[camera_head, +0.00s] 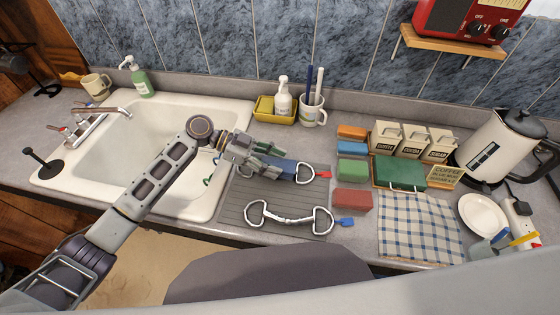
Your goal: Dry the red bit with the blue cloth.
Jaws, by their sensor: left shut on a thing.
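The red bit, a metal bit with a red tag (324,174), lies on the grey ribbed drainboard (240,212) right of the sink. One ring shows at its right end; its middle is mostly hidden. My left gripper (268,158) reaches in from the left over the sink and is shut on a dark blue piece, which looks like the blue cloth (283,168). The cloth lies over the bit's mouthpiece and seems to touch it. My right gripper is not in view.
A bit with a blue tag (346,222) lies nearer on the drainboard. Orange, blue, green and red blocks (352,199) stand in a column to the right, beside a checked towel (419,228). A soap tray (263,110) and mug (313,114) stand behind. The sink (110,155) is left.

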